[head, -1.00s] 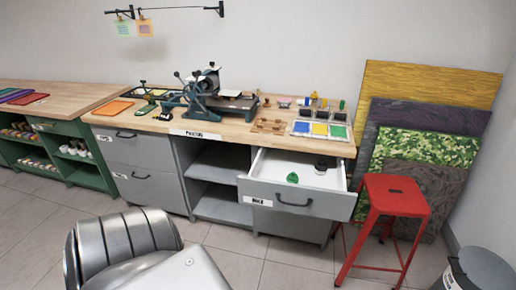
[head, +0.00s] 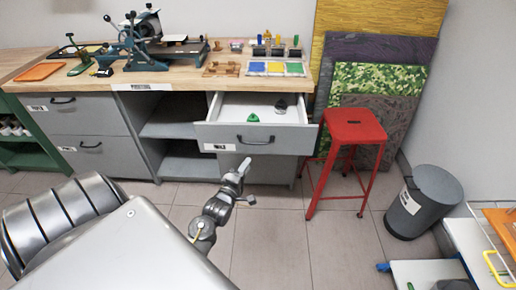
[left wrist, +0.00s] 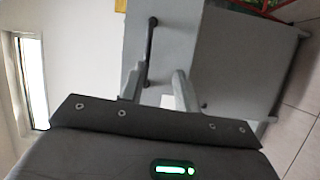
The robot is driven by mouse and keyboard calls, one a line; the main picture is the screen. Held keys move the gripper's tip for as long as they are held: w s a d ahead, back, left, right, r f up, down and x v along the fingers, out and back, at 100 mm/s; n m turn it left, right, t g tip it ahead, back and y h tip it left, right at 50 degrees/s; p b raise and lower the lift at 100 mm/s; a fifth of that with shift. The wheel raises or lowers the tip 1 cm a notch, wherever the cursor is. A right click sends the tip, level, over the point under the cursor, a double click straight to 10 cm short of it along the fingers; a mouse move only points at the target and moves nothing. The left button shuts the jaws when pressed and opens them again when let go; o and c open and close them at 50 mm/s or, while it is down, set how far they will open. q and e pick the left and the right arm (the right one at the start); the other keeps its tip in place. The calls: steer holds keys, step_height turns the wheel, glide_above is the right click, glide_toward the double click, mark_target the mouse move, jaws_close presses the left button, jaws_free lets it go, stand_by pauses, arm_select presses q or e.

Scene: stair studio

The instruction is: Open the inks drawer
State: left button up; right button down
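The inks drawer (head: 253,136) is the upper right drawer of the grey cabinet and stands pulled out, its white inside showing. A green item (head: 253,117) and a dark item (head: 281,105) lie in it. Its label is too small to read surely. Its dark bar handle (head: 255,141) is on the front. My left gripper (head: 243,170) is just in front of and below the handle, apparently empty. In the left wrist view my left gripper (left wrist: 157,88) has its fingers apart, with the handle (left wrist: 150,50) beyond and between them. My right gripper is not in view.
A red stool (head: 354,125) stands close to the drawer's right side. A grey bin (head: 424,200) is farther right. The worktop (head: 190,73) above holds a press and ink pads. The tiled floor before the cabinet is mostly free.

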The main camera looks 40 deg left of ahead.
mark_target(257, 144)
arm_select(q)
steer(key=shift+n+t+y, duration=0.3)
steer(key=x, duration=0.3)
steer(key=r+x, duration=0.1)
steer(key=x, duration=0.7)
steer(key=shift+a+r, duration=0.15)
steer(key=shift+r, duration=0.1)
steer(key=shift+s, duration=0.1)
steer(key=shift+c, duration=0.3)
jaws_close()
